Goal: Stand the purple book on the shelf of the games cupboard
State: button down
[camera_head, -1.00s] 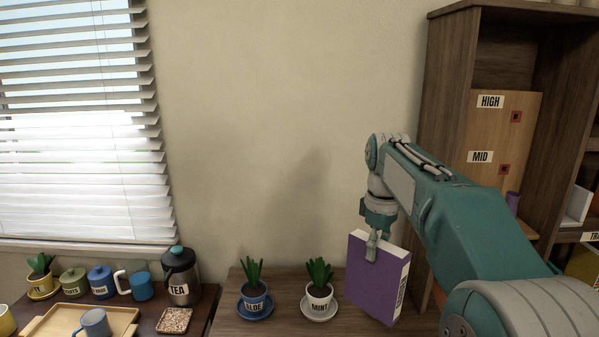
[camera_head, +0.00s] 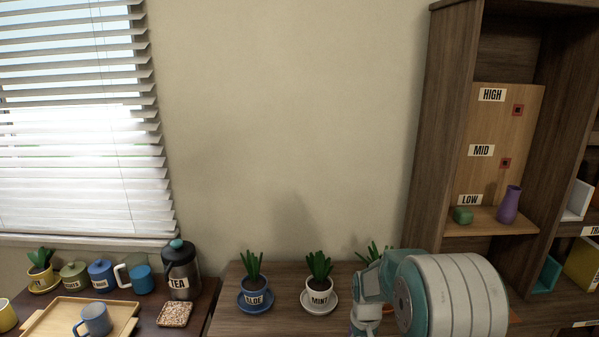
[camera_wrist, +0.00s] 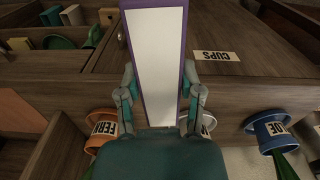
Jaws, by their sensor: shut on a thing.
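The purple book (camera_wrist: 155,60) fills the middle of the wrist view, its white page edge toward the camera between purple covers. My gripper (camera_wrist: 160,88) is shut on it, one finger on each side. In the head view my arm hangs low at the bottom right; the gripper and most of the book are out of frame or hidden. Shelving stands at the right of the head view, with a yellow item (camera_head: 583,262) and a teal one (camera_head: 547,273) in its lower compartments. I cannot read which part is the games cupboard.
A tall unit's panel (camera_head: 497,130) carries HIGH, MID and LOW labels; a purple vase (camera_head: 509,204) stands on its low shelf. Potted plants, ALOE (camera_head: 254,290) and MINT (camera_head: 319,285), line the counter. An orange FERN pot (camera_wrist: 103,128) sits near the gripper. A CUPS label (camera_wrist: 217,56) shows too.

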jog(key=f, duration=0.1)
jog(key=s+f+m, duration=0.1)
jog(key=f, duration=0.1)
jog(key=shift+s+f, duration=0.1)
jog(key=shift+f, duration=0.05)
dwell(0.9)
